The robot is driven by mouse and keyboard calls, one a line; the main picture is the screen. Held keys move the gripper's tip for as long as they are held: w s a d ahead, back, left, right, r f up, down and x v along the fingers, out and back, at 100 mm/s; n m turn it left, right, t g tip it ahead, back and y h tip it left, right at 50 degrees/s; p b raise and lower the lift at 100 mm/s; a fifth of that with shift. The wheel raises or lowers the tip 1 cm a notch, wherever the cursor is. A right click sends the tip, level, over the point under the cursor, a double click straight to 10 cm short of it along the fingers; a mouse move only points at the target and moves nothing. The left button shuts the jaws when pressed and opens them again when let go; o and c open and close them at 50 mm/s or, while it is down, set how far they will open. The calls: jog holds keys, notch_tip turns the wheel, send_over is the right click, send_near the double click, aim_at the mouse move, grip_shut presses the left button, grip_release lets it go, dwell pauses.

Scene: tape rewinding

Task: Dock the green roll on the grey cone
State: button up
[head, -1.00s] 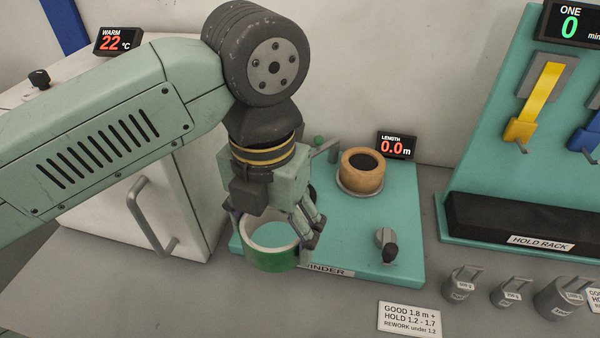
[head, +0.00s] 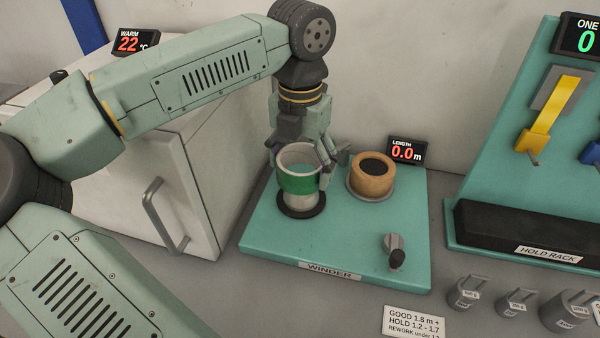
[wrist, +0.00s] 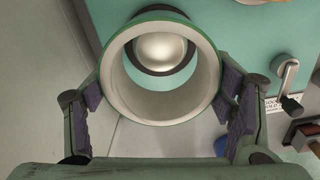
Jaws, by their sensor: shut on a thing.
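The green roll (head: 297,184) is a short, wide ring with a green outside and a pale inside. My gripper (head: 300,158) is shut on it, with one finger on each side, as the wrist view (wrist: 160,95) also shows. The roll is upright over the grey cone (head: 301,200), which stands on a black ring on the teal winder (head: 340,265). Through the bore in the wrist view, the rounded cone top (wrist: 160,47) lies off centre, towards the picture's top. The roll hides the cone's upper part in the head view; I cannot tell whether they touch.
A tan roll (head: 372,180) sits on the winder to the right, close to my gripper. A crank knob (head: 395,250) is at its front right, and the length display (head: 406,151) reads 0.0 m. A white cabinet (head: 185,190) stands left.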

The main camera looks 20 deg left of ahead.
notch_tip(320, 180, down, 3)
jog(key=shift+r, duration=0.1)
jog(key=shift+f+b, duration=0.45)
jog(key=shift+f, duration=0.05)
jog(key=shift+f, duration=0.15)
jog(key=shift+s, duration=0.1)
jog(key=o, duration=1.2)
jog(key=shift+s+f, duration=0.1)
jog(key=shift+f, duration=0.05)
